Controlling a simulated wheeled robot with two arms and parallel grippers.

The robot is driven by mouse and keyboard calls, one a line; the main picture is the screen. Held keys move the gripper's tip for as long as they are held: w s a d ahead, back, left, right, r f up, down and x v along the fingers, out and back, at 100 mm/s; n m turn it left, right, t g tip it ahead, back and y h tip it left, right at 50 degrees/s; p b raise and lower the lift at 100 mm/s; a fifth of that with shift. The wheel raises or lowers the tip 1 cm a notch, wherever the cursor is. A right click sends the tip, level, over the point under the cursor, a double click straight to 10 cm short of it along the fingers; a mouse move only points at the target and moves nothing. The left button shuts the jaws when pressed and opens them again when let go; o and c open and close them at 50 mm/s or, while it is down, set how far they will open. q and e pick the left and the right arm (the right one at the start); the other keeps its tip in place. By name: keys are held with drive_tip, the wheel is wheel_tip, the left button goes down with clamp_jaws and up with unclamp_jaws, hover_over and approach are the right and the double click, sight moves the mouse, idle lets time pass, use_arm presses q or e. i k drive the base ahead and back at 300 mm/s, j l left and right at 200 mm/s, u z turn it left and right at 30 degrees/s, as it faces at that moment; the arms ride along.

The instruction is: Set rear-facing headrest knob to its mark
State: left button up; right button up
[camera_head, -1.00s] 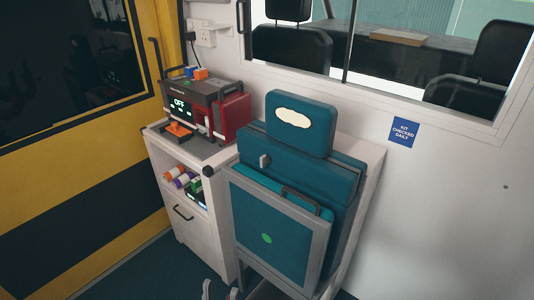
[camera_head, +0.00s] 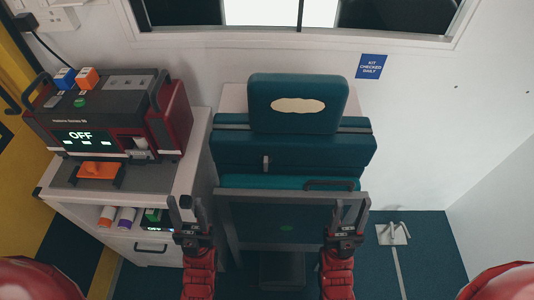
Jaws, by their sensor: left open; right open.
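The rear-facing seat stands folded against the back wall. Its teal headrest (camera_head: 298,90) with a cream oval patch sits on top of the teal backrest (camera_head: 300,152). A small pale upright lever (camera_head: 265,163) is on the backrest front; I cannot tell whether it is the headrest knob. No mark for it can be made out. My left gripper (camera_head: 187,212) is open and empty before the seat's lower left edge. My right gripper (camera_head: 347,212) is open and empty before its lower right edge. Both are below the lever and apart from it.
A defibrillator (camera_head: 105,115) reading OFF sits on a white cabinet (camera_head: 185,180) at left. A floor bracket (camera_head: 393,233) lies right of the seat. Floor there is mostly clear.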

sight(266, 159)
drive_tip(key=k+l+u, duration=0.15)
drive_tip(key=l, duration=0.35)
drive_tip(key=l+u, duration=0.15)
drive_tip(key=l, duration=0.3)
drive_tip(key=k+l+u, duration=0.2)
drive_tip(key=l, duration=0.25)
drive_tip(key=k+l+u, duration=0.15)
drive_tip(key=l, duration=0.3)
drive_tip(key=k+l+u, duration=0.15)
drive_tip(key=l, duration=0.25)
drive_tip(key=k+l+u, duration=0.15)
drive_tip(key=k+l, duration=0.15)
drive_tip(key=i+j+z, duration=0.3)
drive_tip(key=i+j, duration=0.2)
drive_tip(key=j, duration=0.2)
